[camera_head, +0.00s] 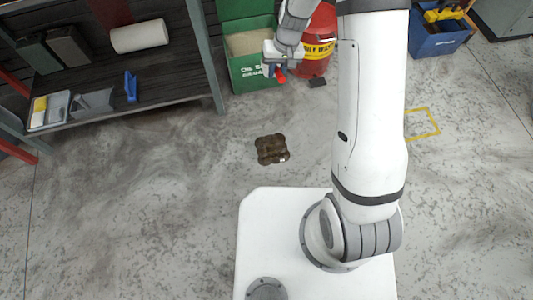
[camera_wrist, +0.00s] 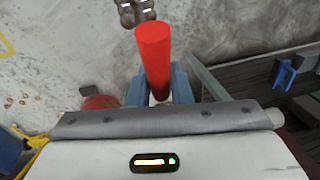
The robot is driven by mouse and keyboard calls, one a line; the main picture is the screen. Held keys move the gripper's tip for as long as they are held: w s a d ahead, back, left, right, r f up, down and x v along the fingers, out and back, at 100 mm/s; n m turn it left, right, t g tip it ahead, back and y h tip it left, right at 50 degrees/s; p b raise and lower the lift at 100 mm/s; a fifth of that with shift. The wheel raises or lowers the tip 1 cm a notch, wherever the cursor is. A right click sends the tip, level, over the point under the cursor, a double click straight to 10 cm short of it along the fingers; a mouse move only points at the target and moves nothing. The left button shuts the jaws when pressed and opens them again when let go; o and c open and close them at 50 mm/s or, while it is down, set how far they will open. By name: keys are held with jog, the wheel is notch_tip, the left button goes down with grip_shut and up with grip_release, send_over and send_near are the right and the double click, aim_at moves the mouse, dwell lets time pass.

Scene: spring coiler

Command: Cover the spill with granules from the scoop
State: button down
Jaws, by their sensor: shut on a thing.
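The spill (camera_head: 271,149) is a dark brown, lobed patch on the grey floor, in front of my white base. It also shows at the top edge of the wrist view (camera_wrist: 137,12). My gripper (camera_head: 276,70) is up by the front right of the green bin, well beyond the spill. In the wrist view its blue fingers (camera_wrist: 160,88) are shut on a red cylinder, seemingly the scoop's handle (camera_wrist: 153,45). Only a small red bit of it shows in the head view (camera_head: 281,76). The scoop's pan and any granules in it cannot be made out.
The open green bin (camera_head: 260,72) holds beige material. A red waste drum (camera_head: 318,62) stands to its right. A dark shelf (camera_head: 170,95) fills the upper left. A blue crate (camera_head: 437,43) and a yellow floor outline (camera_head: 437,124) lie right. Floor around the spill is clear.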

jog(key=a+f+t+b, duration=0.1)
jog(key=a+f+b, duration=0.2)
jog(key=f, duration=0.7)
jog(key=a+f+t+b, duration=0.1)
jog(key=a+f+b, duration=0.25)
jog(key=f, duration=0.65)
jog(key=s+d+f+m+y+b, duration=0.1)
jog(key=s+d+f+y+b, duration=0.1)
jog(key=f+y, duration=0.3)
jog(key=s+d+f+m+y+b, duration=0.1)
jog(key=s+d+f+y+b, duration=0.2)
jog(key=f, duration=0.6)
jog(key=s+d+f+m+y+b, duration=0.1)
jog(key=s+d+f+y+b, duration=0.1)
jog(key=f+y, duration=0.5)
jog(key=shift+s+d+f+y+b, duration=0.2)
jog(key=shift+s+d+y+b, duration=0.1)
jog(key=shift+b, duration=0.3)
